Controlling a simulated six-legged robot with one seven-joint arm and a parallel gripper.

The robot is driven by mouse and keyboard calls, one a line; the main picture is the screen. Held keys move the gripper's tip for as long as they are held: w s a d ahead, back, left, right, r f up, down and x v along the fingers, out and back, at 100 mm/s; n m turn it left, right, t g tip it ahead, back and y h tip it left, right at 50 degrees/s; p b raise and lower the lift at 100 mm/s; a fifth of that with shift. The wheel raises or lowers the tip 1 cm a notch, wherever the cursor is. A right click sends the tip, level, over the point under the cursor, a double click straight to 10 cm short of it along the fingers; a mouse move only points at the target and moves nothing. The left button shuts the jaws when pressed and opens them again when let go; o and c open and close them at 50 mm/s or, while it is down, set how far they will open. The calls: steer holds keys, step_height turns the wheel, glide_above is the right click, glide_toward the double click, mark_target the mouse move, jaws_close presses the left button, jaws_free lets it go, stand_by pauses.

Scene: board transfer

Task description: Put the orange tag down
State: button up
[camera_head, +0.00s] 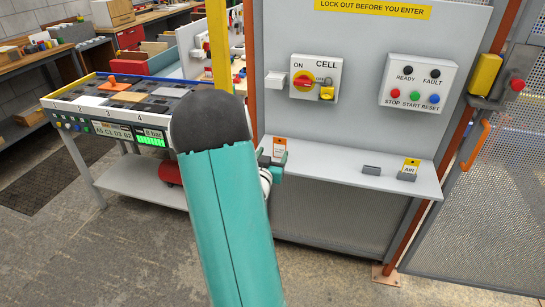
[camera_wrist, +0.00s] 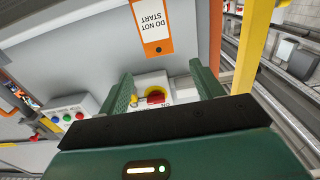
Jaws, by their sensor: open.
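The orange tag (camera_head: 279,147) is an orange-topped white card at the left end of the grey shelf, just beyond my gripper (camera_head: 270,170). In the wrist view the tag (camera_wrist: 153,27) appears upside down, reads "DO NOT START" and has a hole in its orange band. My gripper (camera_wrist: 163,85) has its two green fingers spread apart, with nothing held between them. The tag shows just past the fingertips, apart from them in the picture. My arm and gripper hide the tag's lower part in the head view, so what supports it is not clear.
The shelf (camera_head: 330,166) also bears an empty-looking grey holder (camera_head: 371,170) and a yellow AIR tag (camera_head: 411,163) in another holder. The red cell switch (camera_head: 303,82) with a yellow padlock and the button box (camera_head: 417,86) are above. A board table (camera_head: 75,112) stands left.

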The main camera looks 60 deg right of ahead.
steer(key=w+a+r+n+t+y, duration=0.2)
steer(key=w+a+r+y, duration=0.15)
steer(key=w+a, duration=0.4)
steer(key=w+a+r+n+t+y, duration=0.2)
steer(key=w+a+n+t+y, duration=0.15)
steer(key=a, duration=0.75)
steer(key=w+a+r+n+t+y, duration=0.1)
steer(key=w+a+r+y, duration=0.25)
steer(key=w+a, duration=0.45)
steer(key=s+a+r+n+y, duration=0.1)
steer(key=s+a+n+y, duration=0.15)
steer(key=a, duration=0.55)
steer(key=s+a+r+n+y, duration=0.2)
steer(key=a+y, duration=0.1)
steer(key=a, duration=0.6)
steer(key=s+a+n+g+y, duration=0.1)
steer(key=s+a+n+g, duration=0.3)
steer(key=s+a, duration=0.7)
steer(key=s+n, duration=0.1)
steer(key=s, duration=0.1)
steer(key=shift+s+a+r+y, duration=0.3)
steer(key=shift+s+y, duration=0.05)
steer(key=shift+y, duration=0.05)
